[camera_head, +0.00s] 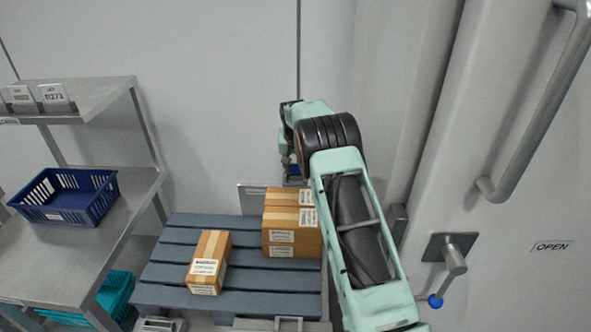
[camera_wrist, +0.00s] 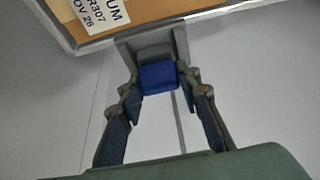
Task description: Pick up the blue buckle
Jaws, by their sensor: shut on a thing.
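The blue buckle (camera_wrist: 158,77) is between the fingertips of my gripper (camera_wrist: 160,88) in the wrist view, and the fingers are shut on it. A grey bracket-like part (camera_wrist: 150,44) adjoins the buckle on its far side. I cannot tell whether the two are joined. In the head view my gripper (camera_head: 289,165) is close to the back wall, above the stacked cartons, and a bit of blue (camera_head: 294,171) shows at it. My arm hides part of this area.
Cartons (camera_head: 281,251) stand on a grey slatted pallet (camera_head: 165,272), with a single carton (camera_head: 209,262) to their left. A steel shelf (camera_head: 95,250) with a dark blue crate (camera_head: 64,218) is at left. A door handle (camera_head: 487,190) and a blue-knobbed lever (camera_head: 452,262) are at right.

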